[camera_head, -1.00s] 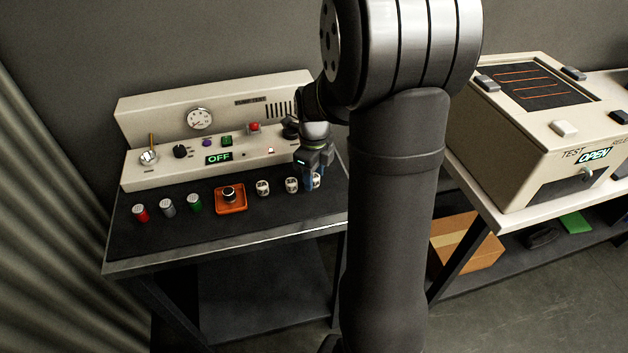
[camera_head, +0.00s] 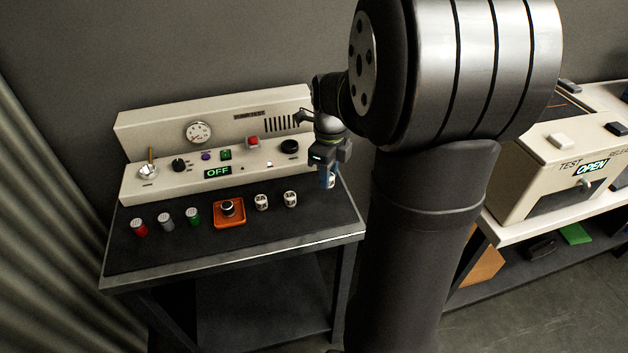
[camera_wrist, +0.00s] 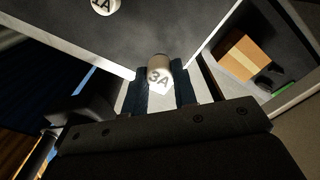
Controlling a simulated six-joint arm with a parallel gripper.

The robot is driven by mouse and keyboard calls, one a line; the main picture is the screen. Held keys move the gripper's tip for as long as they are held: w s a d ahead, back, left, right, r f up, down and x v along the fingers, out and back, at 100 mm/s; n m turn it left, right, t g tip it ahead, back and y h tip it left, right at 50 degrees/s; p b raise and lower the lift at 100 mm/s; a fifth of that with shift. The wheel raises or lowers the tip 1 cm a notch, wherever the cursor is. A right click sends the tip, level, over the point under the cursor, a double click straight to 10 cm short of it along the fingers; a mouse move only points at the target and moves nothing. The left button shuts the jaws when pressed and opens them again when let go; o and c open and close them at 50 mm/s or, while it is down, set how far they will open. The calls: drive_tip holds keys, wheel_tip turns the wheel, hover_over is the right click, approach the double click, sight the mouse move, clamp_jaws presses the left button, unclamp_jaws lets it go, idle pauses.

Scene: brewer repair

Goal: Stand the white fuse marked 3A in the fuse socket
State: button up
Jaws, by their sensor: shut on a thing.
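A white fuse (camera_wrist: 104,5) also shows in the wrist view.
Red (camera_head: 139,227), grey (camera_head: 165,221) and green (camera_head: 193,216) cylinders stand left of the orange holder. The cream control panel (camera_head: 140,190) with an OFF display runs along the back. A second bench with a cream box (camera_head: 540,150) stands at the right.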

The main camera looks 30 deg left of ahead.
drive_tip(key=d+r, duration=0.4)
drive_tip(key=d, duration=0.2)
drive_tip(key=w+a+r, duration=0.2)
drive_tip(key=w+a, duration=0.6)
drive_tip(key=a, duration=0.3)
drive_tip(key=shift+w+a+f, duration=0.3)
drive_tip(key=shift+a+f, duration=0.65)
drive_tip(key=shift+a, duration=1.1)
drive_tip(key=shift+w+a+f, duration=0.3)
drive_tip(key=shift+a+f, duration=0.65)
drive_tip(key=shift+a, duration=1.05)
drive_tip(key=shift+w+a+f, duration=0.3)
drive_tip(key=shift+a+f, duration=0.65)
drive_tip(key=shift+a, duration=1.1)
drive_tip(key=shift+f, duration=0.5)
drive_tip(key=shift+f, duration=0.2)
drive_tip(key=shift+f, duration=0.45)
drive_tip(key=o, duration=1.5)
drive_tip(key=shift+c, duration=0.2)
